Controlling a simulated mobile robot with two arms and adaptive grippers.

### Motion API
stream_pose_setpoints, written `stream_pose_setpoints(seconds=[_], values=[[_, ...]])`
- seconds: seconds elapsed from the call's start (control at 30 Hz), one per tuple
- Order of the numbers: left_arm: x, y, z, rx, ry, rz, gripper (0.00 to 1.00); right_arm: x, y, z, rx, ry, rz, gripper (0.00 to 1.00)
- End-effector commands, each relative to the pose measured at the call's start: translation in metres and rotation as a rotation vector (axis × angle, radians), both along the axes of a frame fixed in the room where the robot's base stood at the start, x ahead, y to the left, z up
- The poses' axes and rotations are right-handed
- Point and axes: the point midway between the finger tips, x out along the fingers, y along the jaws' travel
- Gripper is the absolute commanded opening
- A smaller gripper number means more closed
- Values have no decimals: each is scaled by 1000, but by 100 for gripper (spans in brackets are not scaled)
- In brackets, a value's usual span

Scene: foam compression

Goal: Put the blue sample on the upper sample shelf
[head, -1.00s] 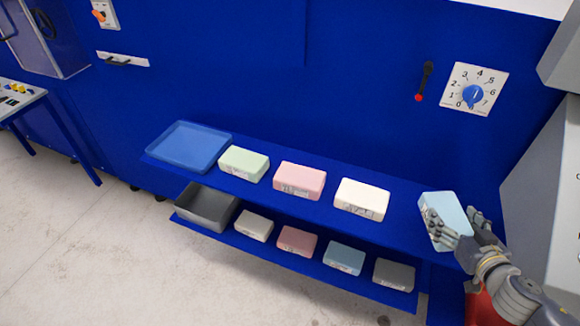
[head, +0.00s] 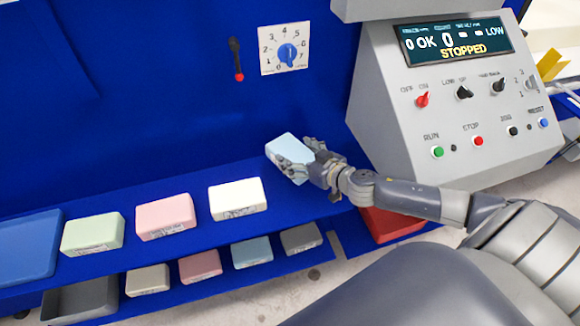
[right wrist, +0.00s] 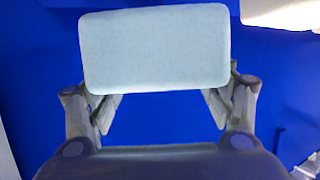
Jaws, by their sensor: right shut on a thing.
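The light blue sample (head: 283,150) is a foam block held in my right gripper (head: 302,163) at the right part of the upper shelf (head: 190,232). It looks tilted, and I cannot tell whether it touches the shelf. In the right wrist view the blue sample (right wrist: 155,48) fills the space between the two fingers of my right gripper (right wrist: 158,98). A white block (head: 238,198), a pink block (head: 165,217) and a green block (head: 92,235) stand in a row on the upper shelf, left of the held sample. My left gripper is not in view.
The lower shelf (head: 215,283) holds a grey tray (head: 80,300) and several smaller blocks, one of them blue (head: 252,252). A blue tray (head: 28,248) is at the upper shelf's left end. A control console (head: 440,110) showing STOPPED stands at right, above a red bin (head: 390,226).

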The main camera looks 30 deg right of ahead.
Motion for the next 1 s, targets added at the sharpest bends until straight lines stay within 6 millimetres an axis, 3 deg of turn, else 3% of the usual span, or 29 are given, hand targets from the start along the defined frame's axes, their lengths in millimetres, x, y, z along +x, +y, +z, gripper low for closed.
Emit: stream_pose_setpoints(seconds=[0.37,0.87,0.9,0.97,1.0], values=[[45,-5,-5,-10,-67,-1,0,0,0,-47,1,0,-1,60],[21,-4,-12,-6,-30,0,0,0,0,-59,-1,0,0,60],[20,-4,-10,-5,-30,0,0,0,0,-58,-2,-1,1,81],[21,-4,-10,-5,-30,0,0,0,0,-57,-2,0,1,94],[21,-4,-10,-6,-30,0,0,0,0,-57,-2,0,1,94]])
